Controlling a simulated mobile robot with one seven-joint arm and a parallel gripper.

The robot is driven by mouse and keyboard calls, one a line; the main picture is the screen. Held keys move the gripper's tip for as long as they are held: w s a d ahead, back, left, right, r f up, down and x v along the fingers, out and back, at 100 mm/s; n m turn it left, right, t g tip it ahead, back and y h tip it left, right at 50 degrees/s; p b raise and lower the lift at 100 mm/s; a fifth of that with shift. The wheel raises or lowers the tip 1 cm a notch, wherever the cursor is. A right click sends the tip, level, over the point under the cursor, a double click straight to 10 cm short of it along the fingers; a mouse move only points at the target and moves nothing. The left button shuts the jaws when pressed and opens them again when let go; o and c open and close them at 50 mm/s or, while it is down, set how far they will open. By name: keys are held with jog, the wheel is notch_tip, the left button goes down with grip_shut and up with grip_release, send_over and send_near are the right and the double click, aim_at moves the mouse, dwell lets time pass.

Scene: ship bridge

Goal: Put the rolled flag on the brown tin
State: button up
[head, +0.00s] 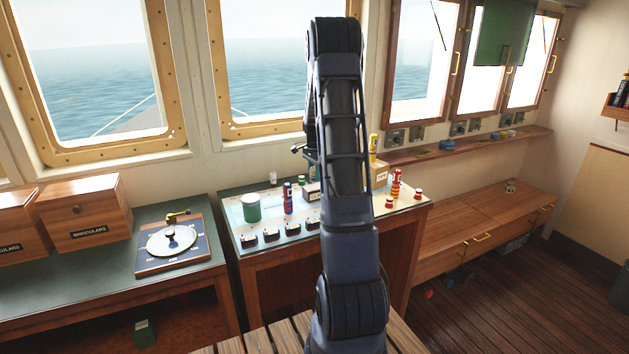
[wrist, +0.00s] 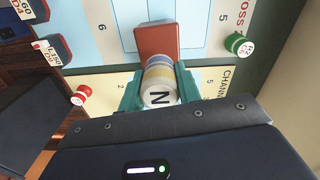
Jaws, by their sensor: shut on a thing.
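In the wrist view my gripper (wrist: 159,90) has its green fingers shut on the rolled flag (wrist: 158,80). The flag is a short roll with yellow, blue and white bands, and its pale end marked N faces the camera. A reddish-brown tin (wrist: 155,40) shows just beyond the flag, partly covered by it. I cannot tell whether flag and tin touch. In the head view the brown tin (head: 311,191) stands on the chart table, partly behind my arm.
The chart table (head: 268,250) also holds a green can (head: 250,207), a blue-red roll (head: 287,198), a red-yellow roll (head: 396,185), a tan box (head: 380,174) and several dark blocks along its front. Small red-white (wrist: 80,95) and green-white pieces (wrist: 238,44) flank the gripper.

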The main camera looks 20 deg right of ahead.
jog(key=shift+f, duration=1.4)
jog(key=shift+f, duration=0.15)
jog(key=o, duration=0.9)
jog(key=shift+o, duration=0.2)
